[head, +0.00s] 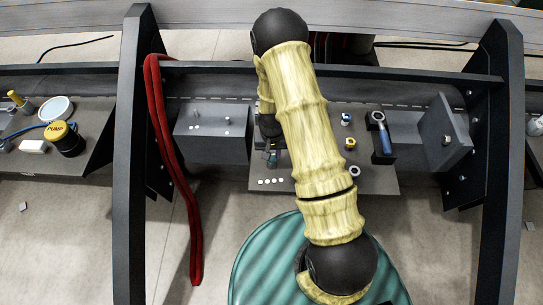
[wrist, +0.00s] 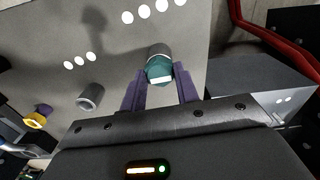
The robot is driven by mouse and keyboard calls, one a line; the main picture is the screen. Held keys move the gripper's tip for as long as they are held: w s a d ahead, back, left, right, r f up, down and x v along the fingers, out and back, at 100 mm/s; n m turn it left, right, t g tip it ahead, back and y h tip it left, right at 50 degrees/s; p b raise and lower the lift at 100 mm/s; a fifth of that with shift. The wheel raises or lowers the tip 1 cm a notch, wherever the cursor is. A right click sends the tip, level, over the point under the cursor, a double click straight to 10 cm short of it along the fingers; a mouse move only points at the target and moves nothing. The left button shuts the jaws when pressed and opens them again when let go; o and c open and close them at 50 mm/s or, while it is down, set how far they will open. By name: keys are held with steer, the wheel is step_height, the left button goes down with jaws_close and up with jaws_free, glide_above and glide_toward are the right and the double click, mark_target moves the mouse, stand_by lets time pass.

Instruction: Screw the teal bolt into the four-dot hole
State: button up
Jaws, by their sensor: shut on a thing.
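The teal bolt (wrist: 160,70) is between the two purple fingers of my gripper (wrist: 159,80) in the wrist view, which are shut on its head. Right behind the bolt, a grey collar (wrist: 157,49) shows beside the row of four white dots (wrist: 154,9). The bolt appears lined up with this collar; I cannot tell how far it is inside. In the head view the bolt (head: 272,157) shows small beside my arm, above the four white dots (head: 271,181). My arm hides much of the plate there.
A grey collar (wrist: 90,97) near three white dots (wrist: 80,61) and a yellow-ringed one (wrist: 40,117) stand on the same plate. A blue-handled wrench (head: 383,134) lies at right. A red hose (head: 172,160) hangs at left; a grey block (head: 212,145) stands beside the plate.

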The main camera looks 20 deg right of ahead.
steer(key=m, duration=0.5)
steer(key=shift+p, duration=0.35)
steer(key=shift+m, duration=1)
steer(key=shift+r+m+p, duration=0.1)
steer(key=shift+m+p, duration=0.3)
steer(key=shift+m, duration=0.6)
steer(key=m+p, duration=0.1)
steer(key=m, duration=0.4)
steer(key=m+p, duration=0.1)
steer(key=m, duration=0.2)
steer(key=shift+p, duration=0.35)
steer(key=shift+m, duration=1)
steer(key=o, duration=0.8)
